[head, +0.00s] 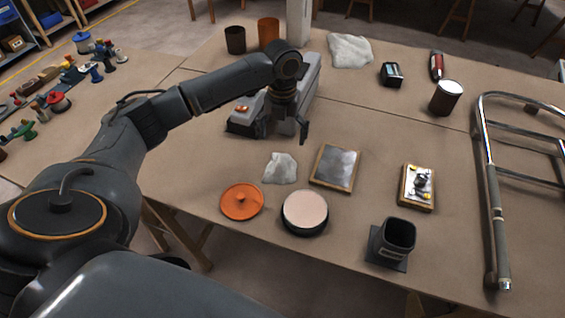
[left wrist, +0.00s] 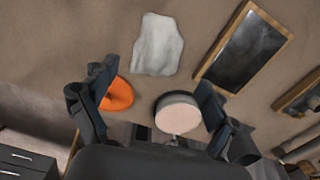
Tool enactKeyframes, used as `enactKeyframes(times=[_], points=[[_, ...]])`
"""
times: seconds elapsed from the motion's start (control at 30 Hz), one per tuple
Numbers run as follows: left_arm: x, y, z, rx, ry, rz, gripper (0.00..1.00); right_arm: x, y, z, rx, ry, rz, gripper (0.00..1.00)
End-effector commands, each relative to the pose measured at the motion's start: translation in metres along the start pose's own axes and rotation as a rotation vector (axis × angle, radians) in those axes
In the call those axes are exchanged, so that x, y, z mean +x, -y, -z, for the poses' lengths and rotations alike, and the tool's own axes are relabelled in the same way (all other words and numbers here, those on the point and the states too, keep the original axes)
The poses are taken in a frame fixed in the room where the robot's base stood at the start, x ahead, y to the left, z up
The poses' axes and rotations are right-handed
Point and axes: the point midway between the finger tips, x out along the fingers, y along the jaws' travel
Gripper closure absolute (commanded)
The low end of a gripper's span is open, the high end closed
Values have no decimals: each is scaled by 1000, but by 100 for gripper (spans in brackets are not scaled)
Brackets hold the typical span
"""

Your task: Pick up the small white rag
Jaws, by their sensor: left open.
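The small white rag (head: 280,168) lies crumpled on the brown workbench (head: 240,150), left of a framed dark plate. It also shows in the left wrist view (left wrist: 158,45) at the upper middle, beyond the fingertips. My left gripper (head: 287,128) hangs over the bench, above and behind the rag in the head view, apart from it. In the left wrist view the gripper's fingers (left wrist: 155,82) are spread wide with nothing held between them. My right gripper is not in view.
Near the rag are an orange lid (head: 241,201), a round pale-topped tin (head: 304,212) and the framed plate (head: 335,167). A grey machine (head: 304,87) stands behind my gripper. A larger white cloth (head: 350,51) lies at the back. A metal rail frame (head: 497,200) occupies the right.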

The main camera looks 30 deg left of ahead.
Motion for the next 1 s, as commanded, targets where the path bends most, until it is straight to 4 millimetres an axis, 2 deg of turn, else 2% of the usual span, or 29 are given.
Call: enactKeyframes(times=[0.1, 0.2, 0.37, 0.53, 0.7, 1.0], points=[[23, 0, 1, 0, -2, -1, 13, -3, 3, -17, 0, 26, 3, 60], [35, 0, 1, -1, -1, 0, 13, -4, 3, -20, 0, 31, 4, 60], [45, 0, 1, -1, 0, -1, 13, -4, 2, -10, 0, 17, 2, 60], [66, -2, 8, -1, -3, -1, 13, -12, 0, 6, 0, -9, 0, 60], [89, -2, 8, 1, 0, 0, 13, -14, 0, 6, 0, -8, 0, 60], [94, -2, 8, 0, 2, 0, 13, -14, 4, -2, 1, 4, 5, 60]])
